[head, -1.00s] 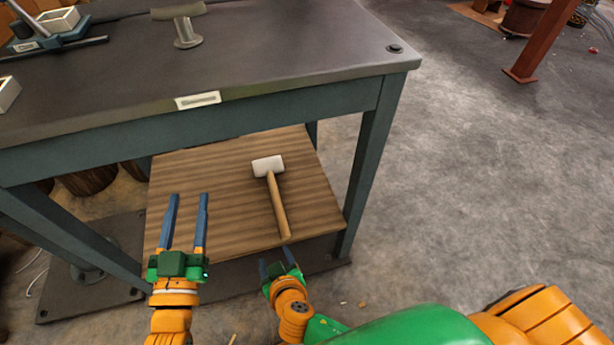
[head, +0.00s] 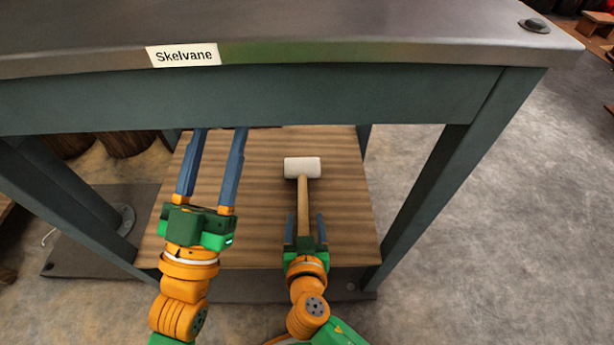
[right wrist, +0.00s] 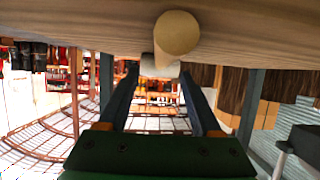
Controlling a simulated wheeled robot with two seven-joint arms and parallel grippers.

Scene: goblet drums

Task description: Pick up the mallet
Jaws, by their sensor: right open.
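The mallet (head: 303,190) lies on the wooden lower shelf, its white head (head: 302,167) toward the back and its wooden handle toward me. My right gripper (head: 305,214) is open, pointing along the handle, with a finger on each side of it in the head view. In the right wrist view, the handle's round end (right wrist: 178,33) shows large at the top, above the gap between the fingers (right wrist: 158,72). The white head is partly hidden behind it. No grip on the handle shows. My left gripper (head: 220,130) is open and empty over the shelf's left part.
The shelf (head: 345,210) sits under a dark workbench (head: 300,30) with a "Skelvane" label (head: 183,55). The bench's front rail (head: 330,95) and right leg (head: 430,190) frame the opening. Open floor (head: 500,240) lies to the right.

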